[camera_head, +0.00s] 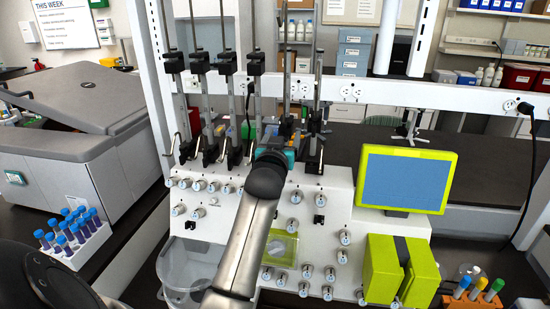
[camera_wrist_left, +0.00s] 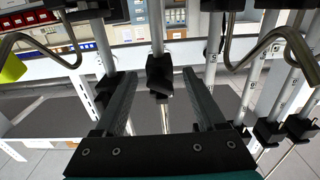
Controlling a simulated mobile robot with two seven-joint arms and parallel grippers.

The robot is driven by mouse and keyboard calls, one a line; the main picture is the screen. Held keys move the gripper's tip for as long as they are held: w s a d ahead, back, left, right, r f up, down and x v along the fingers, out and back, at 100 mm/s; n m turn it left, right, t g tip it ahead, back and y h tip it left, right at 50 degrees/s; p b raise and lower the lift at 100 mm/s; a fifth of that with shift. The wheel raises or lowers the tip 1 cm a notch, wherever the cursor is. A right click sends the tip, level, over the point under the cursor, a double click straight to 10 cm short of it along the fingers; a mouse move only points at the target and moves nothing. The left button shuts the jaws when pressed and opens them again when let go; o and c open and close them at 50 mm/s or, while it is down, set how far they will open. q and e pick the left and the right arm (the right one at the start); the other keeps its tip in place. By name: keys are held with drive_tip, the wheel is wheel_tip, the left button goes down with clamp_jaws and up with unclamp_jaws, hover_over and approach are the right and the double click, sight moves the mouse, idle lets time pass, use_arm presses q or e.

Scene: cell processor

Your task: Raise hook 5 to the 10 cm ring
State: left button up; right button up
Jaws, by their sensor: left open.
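A row of hooks on upright metal rods stands on the white machine (camera_head: 330,205). My left gripper (camera_head: 287,132) is among the rods towards the right of this row, at the rod (camera_head: 287,35) that is fifth from the left. In the left wrist view the left gripper (camera_wrist_left: 160,98) is open, with one dark finger on each side of a black block (camera_wrist_left: 159,74) on a rod. I cannot tell whether the fingers touch it. Ring marks show on neighbouring rods (camera_wrist_left: 211,66), but their values are too small to read. My right gripper is not in view.
Other hook rods stand close on both sides of the gripper, with bent metal hooks (camera_wrist_left: 285,35) near it. A lime-framed screen (camera_head: 405,180) and a lime block (camera_head: 383,268) are to the right. A rack of blue-capped tubes (camera_head: 85,240) is at left.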

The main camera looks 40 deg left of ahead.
use_arm(q)
drive_tip(key=b+v, duration=0.1)
drive_tip(key=v, duration=1.2)
drive_tip(key=shift+b, duration=0.35)
